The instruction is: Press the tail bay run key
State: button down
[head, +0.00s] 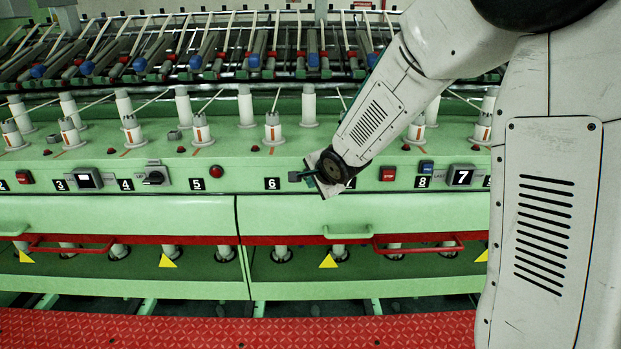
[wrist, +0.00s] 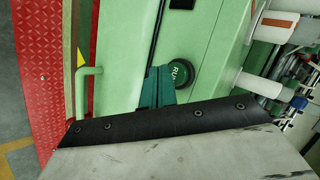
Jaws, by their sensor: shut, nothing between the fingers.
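A round dark green key marked RUN (wrist: 181,73) shows in the wrist view on the light green machine panel. No label in view tells whether it is the tail bay's key. My gripper (wrist: 160,74) has its teal fingers shut and empty, with the tips at the key's left edge, partly overlapping it in the picture. I cannot tell whether they touch it. In the head view my gripper (head: 308,176) is in front of the panel strip, just right of the label 6 (head: 272,184). The RUN key is not visible there, where my wrist covers part of the strip.
A green handle (head: 347,233) and red rail (head: 418,247) protrude below. White bobbins (head: 308,105) stand above.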

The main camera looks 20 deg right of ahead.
jog(key=shift+w+d, duration=0.15)
jog(key=shift+w, duration=0.25)
jog(key=shift+w+d, duration=0.15)
jog(key=shift+w, duration=0.25)
dwell(0.8)
jog(key=shift+s, duration=0.1)
jog(key=shift+s+a, duration=0.25)
jog(key=shift+s, duration=0.45)
jog(key=shift+s+a, duration=0.25)
jog(key=shift+s, duration=0.55)
jog(key=shift+s+a, duration=0.3)
jog(key=shift+s, duration=0.5)
jog(key=shift+s+a, duration=0.25)
jog(key=shift+s, duration=0.55)
